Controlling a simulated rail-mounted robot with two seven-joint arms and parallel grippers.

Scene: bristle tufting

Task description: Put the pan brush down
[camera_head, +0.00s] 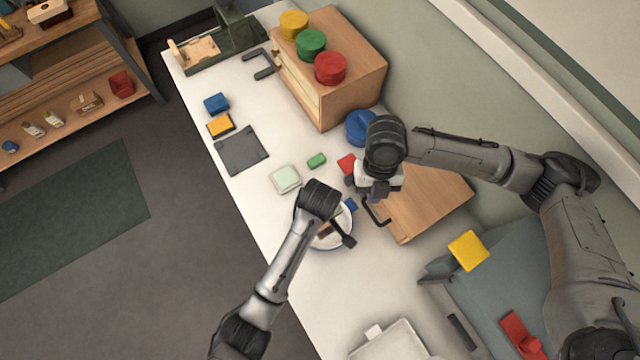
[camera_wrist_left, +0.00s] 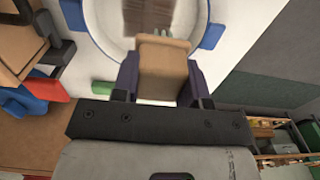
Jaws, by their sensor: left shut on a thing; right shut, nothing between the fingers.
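In the left wrist view my left gripper (camera_wrist_left: 164,80) is shut on the wooden block of the pan brush (camera_wrist_left: 163,58), with its brown bristles beyond the fingers. Behind the bristles is a round white dish (camera_wrist_left: 103,30) with blue lugs. In the head view my left gripper (camera_head: 343,236) is over this dish (camera_head: 336,246), and a brown bit of the brush (camera_head: 326,230) shows beside it. The bristles overlap the dish in view; whether they touch it I cannot tell. My right gripper (camera_head: 377,193) is shut and empty, above the near end of a wooden box with a dark handle (camera_head: 376,213).
A dark square plate (camera_head: 241,150) lies farther left. A wooden cabinet (camera_head: 350,90) stands at the back. White table below the dish is clear.

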